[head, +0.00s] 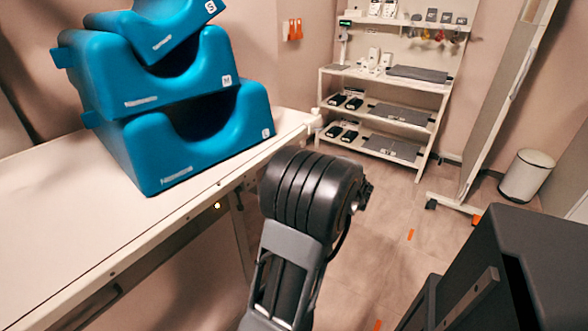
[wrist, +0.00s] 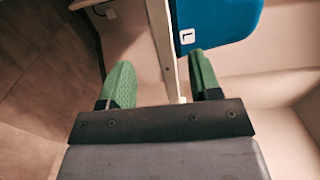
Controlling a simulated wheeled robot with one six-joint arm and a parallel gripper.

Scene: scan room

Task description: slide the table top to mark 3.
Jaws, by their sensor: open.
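A long white table top (head: 70,210) runs along the left of the head view, with a pale side rail (head: 150,240) on its front edge. No mark with the number 3 can be made out in either view. My gripper (wrist: 160,62) shows in the wrist view with two green fingers spread apart. A narrow pale strip, seemingly the table's edge (wrist: 163,45), runs between the fingers; I cannot tell whether either finger touches it. In the head view my dark arm hides the gripper.
Blue cushions labelled S, M and L (head: 200,130) are stacked on the table top's far end. A white shelf rack (head: 385,80) stands at the back, a white bin (head: 526,175) at the right. Orange floor marks (head: 410,234) lie on open floor.

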